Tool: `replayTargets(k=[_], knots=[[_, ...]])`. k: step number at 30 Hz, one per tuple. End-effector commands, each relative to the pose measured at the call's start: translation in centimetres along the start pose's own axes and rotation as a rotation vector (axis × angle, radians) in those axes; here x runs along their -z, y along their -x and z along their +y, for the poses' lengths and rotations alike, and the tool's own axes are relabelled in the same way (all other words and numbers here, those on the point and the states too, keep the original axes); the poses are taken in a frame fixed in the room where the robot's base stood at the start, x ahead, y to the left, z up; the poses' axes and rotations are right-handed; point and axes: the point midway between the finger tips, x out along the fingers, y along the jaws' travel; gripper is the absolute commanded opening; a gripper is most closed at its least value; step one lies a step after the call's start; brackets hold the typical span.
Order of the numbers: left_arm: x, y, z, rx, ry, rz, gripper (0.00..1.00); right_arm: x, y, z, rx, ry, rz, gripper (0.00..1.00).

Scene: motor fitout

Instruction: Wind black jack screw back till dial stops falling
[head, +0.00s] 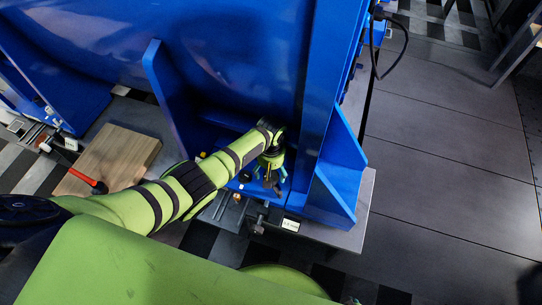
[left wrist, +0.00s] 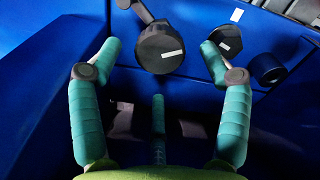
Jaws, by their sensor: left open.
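A second black head (left wrist: 229,40) with a white stripe sits by the right fingertip. I cannot tell for certain which is the jack screw. No readable dial shows. My right gripper is not in view.
A dark round knob (left wrist: 268,69) is right of the heads. Blue gusset plates (head: 335,185) flank the gripper closely. A wooden block (head: 125,155) with a red-handled tool (head: 99,187) lies left. Open grey floor (head: 440,160) is at right.

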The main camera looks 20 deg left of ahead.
Motion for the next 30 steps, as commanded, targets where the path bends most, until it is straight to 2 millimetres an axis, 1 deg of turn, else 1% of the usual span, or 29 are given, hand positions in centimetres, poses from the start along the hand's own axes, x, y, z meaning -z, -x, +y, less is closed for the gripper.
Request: replayTargets(k=[9,15,18,21,30], knots=[[0.0,5.2,0.0,-0.002,0.001,0.001,0.77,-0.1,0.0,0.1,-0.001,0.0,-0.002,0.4],[-0.1,7.9,0.0,0.0,0.0,-0.001,0.77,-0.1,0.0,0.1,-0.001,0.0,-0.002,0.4],[-0.1,8.6,-0.1,0.002,0.001,-0.002,0.77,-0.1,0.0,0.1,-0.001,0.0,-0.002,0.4],[-0.1,8.9,-0.1,0.003,0.002,-0.002,0.77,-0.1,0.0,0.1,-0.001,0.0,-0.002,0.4],[-0.1,9.0,-0.1,0.003,0.001,-0.002,0.77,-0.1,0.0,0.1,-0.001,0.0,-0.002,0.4]])
